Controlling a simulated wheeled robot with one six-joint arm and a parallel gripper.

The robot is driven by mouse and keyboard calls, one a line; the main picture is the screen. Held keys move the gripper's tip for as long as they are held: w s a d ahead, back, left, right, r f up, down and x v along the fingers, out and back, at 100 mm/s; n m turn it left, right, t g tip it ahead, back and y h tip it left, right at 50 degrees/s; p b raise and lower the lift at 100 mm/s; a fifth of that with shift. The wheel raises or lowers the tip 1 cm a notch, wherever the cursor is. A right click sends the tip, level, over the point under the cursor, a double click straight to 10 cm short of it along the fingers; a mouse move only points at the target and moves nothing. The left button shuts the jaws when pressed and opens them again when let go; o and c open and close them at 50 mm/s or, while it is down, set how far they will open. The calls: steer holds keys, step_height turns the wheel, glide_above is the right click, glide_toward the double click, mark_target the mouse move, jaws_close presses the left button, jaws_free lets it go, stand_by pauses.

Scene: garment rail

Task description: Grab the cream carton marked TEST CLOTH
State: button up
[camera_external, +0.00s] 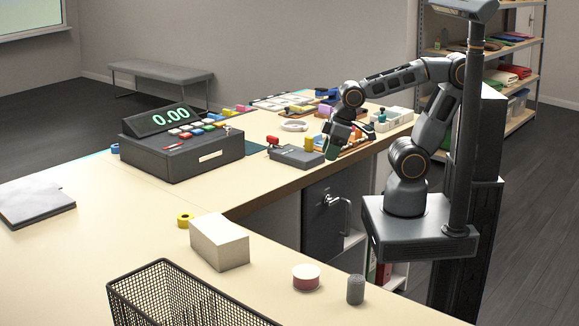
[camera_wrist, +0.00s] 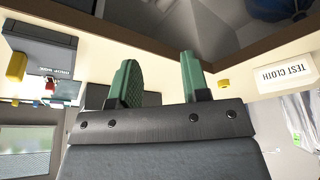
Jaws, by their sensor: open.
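The cream carton (camera_external: 219,242) stands on the near counter in the external view, with no writing legible there. In the wrist view the cream carton (camera_wrist: 285,73) is at the right edge, its TEST CLOTH label upside down. My gripper (camera_external: 335,150) is over the far part of the counter, well away from the carton. In the wrist view my gripper (camera_wrist: 159,65) shows two green fingers apart, with nothing between them.
A yellow tape roll (camera_external: 184,219) lies just behind the carton. A wire basket (camera_external: 170,295) stands in front of it, and a round red-and-white tin (camera_external: 306,277) and grey cylinder (camera_external: 355,289) to its right. The cash register (camera_external: 180,148) is farther back. Bare counter lies left of the carton.

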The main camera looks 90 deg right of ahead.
steer(key=o, duration=1.1)
